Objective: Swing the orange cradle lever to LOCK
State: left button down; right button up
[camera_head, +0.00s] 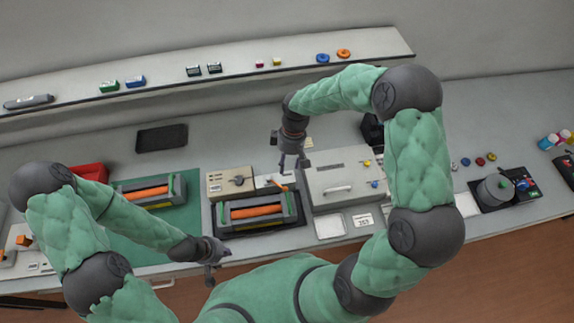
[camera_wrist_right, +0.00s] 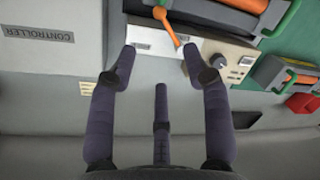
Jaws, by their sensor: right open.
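The orange cradle lever (camera_head: 281,186) stands at the back edge of the cradle (camera_head: 258,225), which holds a grey cartridge with an orange roller (camera_head: 256,211). In the right wrist view the lever (camera_wrist_right: 166,26) lies just beyond the fingertips, within the gap between the outer fingers. My right gripper (camera_head: 289,164) is open and empty, pointing down behind and above the lever; it also shows in the wrist view (camera_wrist_right: 158,58). No LOCK marking is readable. My left gripper (camera_head: 213,272) is at the counter's front edge, left of the cradle; its finger opening is unclear.
A beige box with a dark knob (camera_head: 238,180) stands left of the lever, and a light controller box (camera_head: 345,180) stands to the right. A second cartridge (camera_head: 150,191) sits on a green mat (camera_head: 190,218). A shelf (camera_head: 230,72) runs along the back.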

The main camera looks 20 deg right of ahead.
aim_at(277, 184)
jog(key=c, duration=0.7)
jog(key=shift+w+d+m, duration=0.15)
jog(key=shift+d+m, duration=0.05)
jog(key=shift+m, duration=0.4)
grip_shut()
pick_arm(q)
jog(key=shift+r+p, duration=0.35)
jog(key=shift+r, duration=0.1)
pick_arm(e)
jog(key=w+d+f+m+g, duration=0.1)
jog(key=w+d+m, duration=0.4)
jog(key=m, duration=1)
pick_arm(q)
jog(key=shift+r+p, duration=0.25)
jog(key=shift+p, duration=0.1)
pick_arm(e)
jog(key=shift+y, duration=0.3)
jog(key=x, duration=1)
jog(key=shift+s+a, duration=0.15)
jog(key=shift+s, duration=0.2)
pick_arm(q)
jog(key=shift+r+p, duration=0.4)
pick_arm(e)
jog(key=s+a, duration=0.2)
jog(key=shift+s+a+f, duration=0.25)
jog(key=shift+a, duration=0.05)
jog(key=shift+s+a+f, duration=0.1)
